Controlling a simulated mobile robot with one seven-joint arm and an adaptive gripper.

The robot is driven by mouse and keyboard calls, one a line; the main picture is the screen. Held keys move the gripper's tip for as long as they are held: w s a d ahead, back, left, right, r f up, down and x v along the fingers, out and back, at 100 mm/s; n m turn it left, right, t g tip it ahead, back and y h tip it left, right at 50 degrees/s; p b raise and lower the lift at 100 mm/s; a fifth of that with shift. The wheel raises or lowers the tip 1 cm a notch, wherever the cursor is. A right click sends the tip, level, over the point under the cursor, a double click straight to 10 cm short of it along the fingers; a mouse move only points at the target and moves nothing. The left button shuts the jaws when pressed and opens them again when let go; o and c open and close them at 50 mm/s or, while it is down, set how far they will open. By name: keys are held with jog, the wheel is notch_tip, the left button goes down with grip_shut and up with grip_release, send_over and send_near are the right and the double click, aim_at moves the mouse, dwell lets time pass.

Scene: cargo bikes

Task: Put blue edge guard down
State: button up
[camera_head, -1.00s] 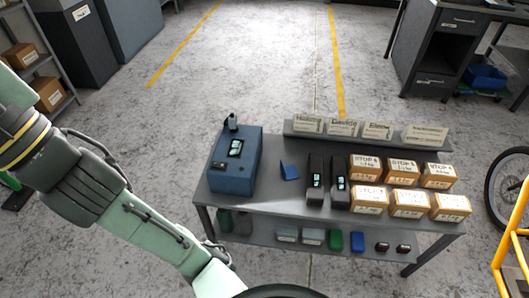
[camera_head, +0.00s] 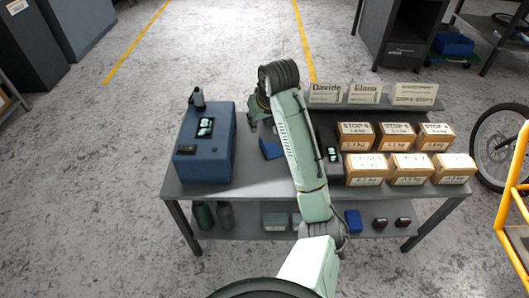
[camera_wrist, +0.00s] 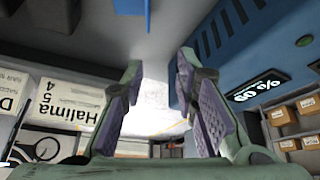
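The blue edge guard (camera_head: 270,149) rests on the grey table top, just right of the blue box. In the wrist view a blue piece that looks like it (camera_wrist: 132,6) is cut off by the top edge. My gripper (camera_head: 253,118) is low over the back of the table, behind and slightly left of the guard, and apart from it. In the wrist view my gripper (camera_wrist: 158,100) is open, its two fingers spread with nothing between them.
The blue box (camera_head: 205,155) stands close on the left. A dark device (camera_head: 331,153) and several cartons (camera_head: 365,168) fill the right. Name cards (camera_head: 326,93) stand along the back. The lower shelf (camera_head: 250,222) holds bottles and small items.

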aim_at(264, 144)
jog(key=shift+g, duration=0.5)
jog(key=shift+w+d+f, duration=0.2)
jog(key=shift+w+f, duration=0.15)
jog(key=shift+f, duration=1.65)
jog(key=shift+w+d+f, duration=0.2)
jog(key=shift+w+f, duration=0.1)
jog(key=shift+f, duration=1.75)
jog(key=shift+w+d+f, duration=0.2)
jog(key=shift+w+f, duration=0.15)
jog(key=shift+f, duration=1.65)
jog(key=shift+c, duration=0.3)
grip_shut()
